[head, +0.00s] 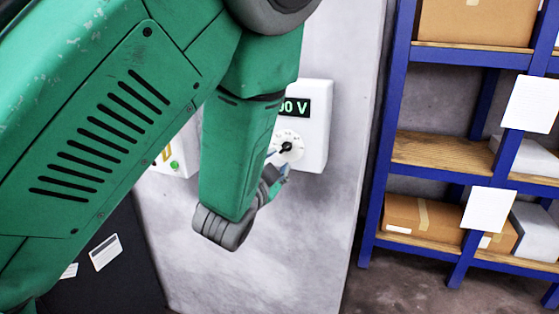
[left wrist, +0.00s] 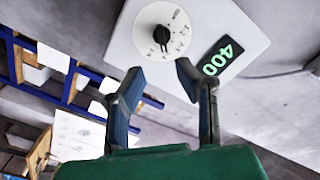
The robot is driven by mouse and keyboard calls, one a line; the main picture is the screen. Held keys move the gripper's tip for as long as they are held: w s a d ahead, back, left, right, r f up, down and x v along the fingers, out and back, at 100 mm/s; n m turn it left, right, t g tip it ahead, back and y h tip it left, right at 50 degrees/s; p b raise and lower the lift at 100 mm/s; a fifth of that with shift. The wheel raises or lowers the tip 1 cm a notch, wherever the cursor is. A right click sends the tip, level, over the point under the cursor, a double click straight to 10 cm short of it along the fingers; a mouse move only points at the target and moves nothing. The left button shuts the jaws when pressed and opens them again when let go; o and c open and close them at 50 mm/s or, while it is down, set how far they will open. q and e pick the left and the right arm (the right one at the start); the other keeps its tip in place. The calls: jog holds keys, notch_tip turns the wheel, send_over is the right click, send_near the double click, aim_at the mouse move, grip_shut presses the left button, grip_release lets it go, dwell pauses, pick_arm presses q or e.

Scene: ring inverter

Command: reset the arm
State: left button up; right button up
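My left arm, green, comes in from the left in the head view and covers much of it. My left gripper (head: 277,176) is mostly hidden behind the forearm there, close to the dial. In the left wrist view the two fingers of my left gripper (left wrist: 157,78) stand apart with nothing between them. A white box (head: 315,130) on the wall panel carries a digital display (head: 294,107) and a round white dial (head: 287,147) with a black knob. In the left wrist view the dial (left wrist: 160,32) lies just beyond the fingertips, and the display (left wrist: 217,57) reads 400. My right gripper is not seen.
A blue shelf rack (head: 398,80) with cardboard boxes (head: 420,217) stands to the right. Another white box with a green button (head: 174,165) is partly hidden behind my arm. A dark cabinet (head: 120,270) stands at lower left. Bare floor shows at lower right.

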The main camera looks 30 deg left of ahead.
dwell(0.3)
pick_arm(q)
jog(key=s+d+f+n+g+h+b, duration=0.15)
jog(key=s+f+g, duration=0.3)
jog(key=f, duration=0.95)
jog(key=s+f+n+g+b, duration=0.1)
jog(key=s+f+g+b, duration=0.3)
jog(key=f, duration=1)
jog(key=s+d+f+n+g+h+b, duration=0.1)
jog(key=s+f+g, duration=0.3)
jog(key=s+f, duration=0.5)
jog(key=s+d+f+n+g+h+b, duration=0.1)
jog(key=s+d+f+n+g+b, duration=0.1)
jog(key=s+f, duration=0.8)
jog(key=s+d+g, duration=0.1)
jog(key=s+g, duration=0.1)
jog(key=s, duration=0.2)
jog(key=shift+s+d, duration=0.35)
jog(key=shift+w+g+h, duration=0.15)
jog(key=shift+g+h, duration=0.1)
